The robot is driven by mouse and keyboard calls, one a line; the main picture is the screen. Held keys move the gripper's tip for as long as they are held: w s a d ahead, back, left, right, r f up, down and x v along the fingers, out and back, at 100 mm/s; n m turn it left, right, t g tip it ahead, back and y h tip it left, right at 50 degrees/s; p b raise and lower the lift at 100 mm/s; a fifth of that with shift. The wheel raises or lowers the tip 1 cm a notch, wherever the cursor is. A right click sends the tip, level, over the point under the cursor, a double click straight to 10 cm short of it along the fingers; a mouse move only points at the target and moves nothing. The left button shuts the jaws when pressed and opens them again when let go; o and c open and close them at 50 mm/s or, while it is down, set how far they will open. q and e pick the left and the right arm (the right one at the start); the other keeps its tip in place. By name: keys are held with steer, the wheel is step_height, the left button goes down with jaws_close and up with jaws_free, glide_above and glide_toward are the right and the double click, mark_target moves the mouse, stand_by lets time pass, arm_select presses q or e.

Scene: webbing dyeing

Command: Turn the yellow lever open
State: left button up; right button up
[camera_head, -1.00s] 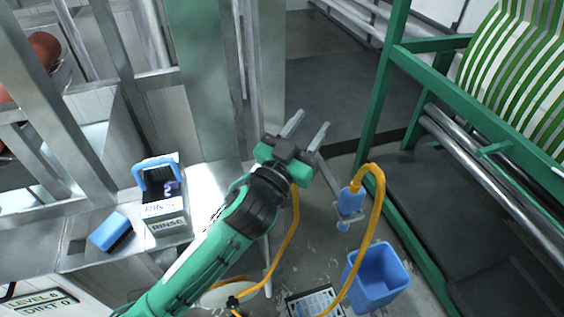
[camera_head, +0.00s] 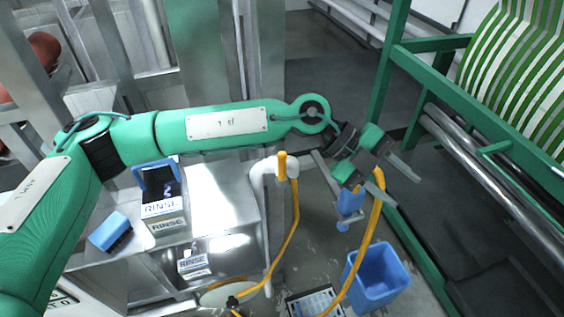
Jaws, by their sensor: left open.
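The yellow lever (camera_head: 282,166) stands upright on a white pipe (camera_head: 262,172) at the right end of the metal counter. A yellow hose (camera_head: 291,232) runs down from below it. My left gripper (camera_head: 395,184) is open and empty, to the right of the lever and apart from it, with its fingers pointing right and down. It is in front of the upper part of a blue spray nozzle (camera_head: 349,203) and the top of its hose, partly hiding them. My right gripper is not in view.
A blue bucket (camera_head: 377,279) and a drain grate (camera_head: 314,303) are on the floor. A green frame (camera_head: 398,60) with striped webbing (camera_head: 515,75) stands at right.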

arm_select(q)
steer(key=w+a+f+n+t+y, duration=0.1)
steer(key=w+a+f+t+y, duration=0.2)
steer(key=w+a+y, duration=0.4)
step_height(320, 180, up, 4)
steer(key=r+n+t+y, duration=0.1)
steer(key=n+t+y, duration=0.2)
steer(key=y, duration=0.1)
glide_above(282, 163)
steer(key=w, duration=0.1)
steer(key=shift+d+f, duration=0.1)
steer(key=shift+f, duration=0.15)
steer(key=shift+w, duration=0.1)
steer(key=shift+f+p, duration=0.35)
steer(key=shift+f, duration=0.05)
step_height(282, 163, down, 12)
steer(key=p, duration=0.5)
steer(key=shift+p, duration=0.35)
steer(key=shift+f, duration=0.45)
jaws_close()
